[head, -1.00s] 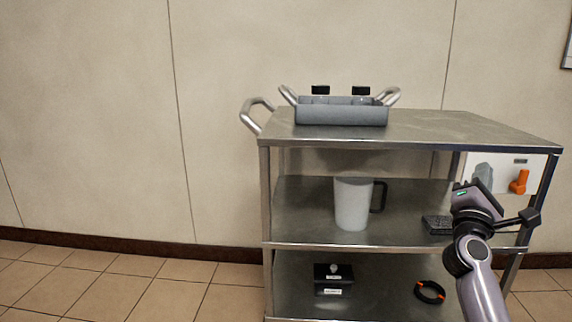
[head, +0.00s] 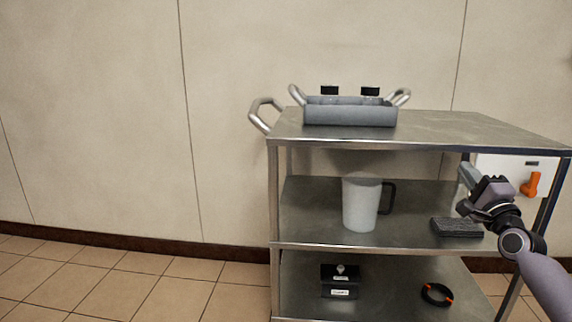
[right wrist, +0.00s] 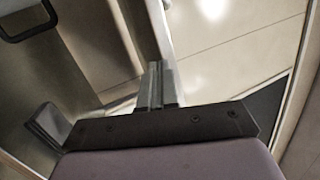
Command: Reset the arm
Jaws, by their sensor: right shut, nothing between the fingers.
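My right arm comes in from the lower right in the head view. My right gripper (head: 467,174) is raised at the right side of the steel cart (head: 450,125), in front of its shelf opening as seen from the head. In the right wrist view its grey fingers (right wrist: 156,85) are together with nothing between them. My left gripper and left arm are not in view.
A grey tray (head: 350,116) with two black-capped items stands on top. A white pitcher (head: 360,205) and dark block (head: 457,228) are on the middle shelf. A black box (head: 340,281) and black ring (head: 437,295) lie below. Floor at left (head: 120,285) is clear.

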